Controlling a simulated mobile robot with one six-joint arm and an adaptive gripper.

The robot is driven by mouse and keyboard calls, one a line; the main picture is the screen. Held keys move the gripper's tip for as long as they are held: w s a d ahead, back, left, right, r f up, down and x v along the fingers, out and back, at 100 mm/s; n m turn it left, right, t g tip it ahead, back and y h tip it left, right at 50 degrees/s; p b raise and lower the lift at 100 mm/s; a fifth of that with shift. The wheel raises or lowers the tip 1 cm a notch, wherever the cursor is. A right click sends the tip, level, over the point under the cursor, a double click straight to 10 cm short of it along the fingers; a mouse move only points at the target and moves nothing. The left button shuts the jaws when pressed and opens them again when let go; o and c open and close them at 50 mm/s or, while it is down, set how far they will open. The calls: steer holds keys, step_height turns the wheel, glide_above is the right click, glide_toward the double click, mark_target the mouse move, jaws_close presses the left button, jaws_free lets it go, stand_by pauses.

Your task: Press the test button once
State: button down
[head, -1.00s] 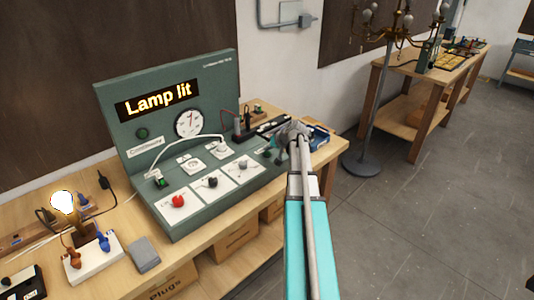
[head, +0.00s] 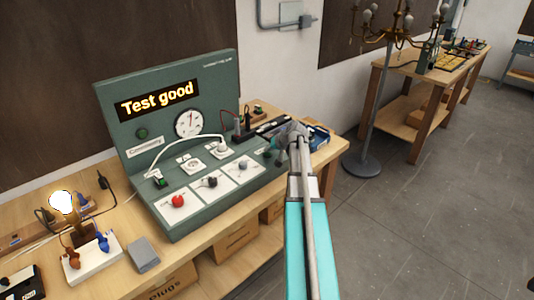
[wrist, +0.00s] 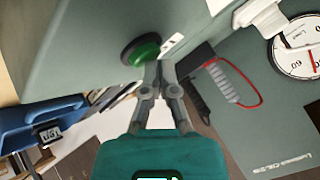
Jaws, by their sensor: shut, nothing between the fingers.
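The green test button (wrist: 143,50) sits in a black collar on the grey-green panel in the wrist view. The head view shows a small dark green spot (head: 267,154) beside my gripper that looks like the same button. My gripper (wrist: 160,66) is shut and empty, its fingertips beside the button's edge in the wrist view; I cannot tell whether they touch it. My gripper also shows at the right end of the console in the head view (head: 287,142).
The console (head: 185,215) has red, black and grey knobs and a dial (head: 188,123). A lit bulb (head: 61,202) stands at the left of the bench. A blue object (wrist: 40,124) and a red cable (wrist: 238,83) lie near my gripper.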

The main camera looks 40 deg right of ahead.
steer(key=shift+r, duration=0.15)
steer(key=shift+r+p, duration=0.7)
steer(key=shift+p, duration=0.15)
step_height(320, 180, up, 5)
steer(key=p, duration=0.5)
stand_by(1.1)
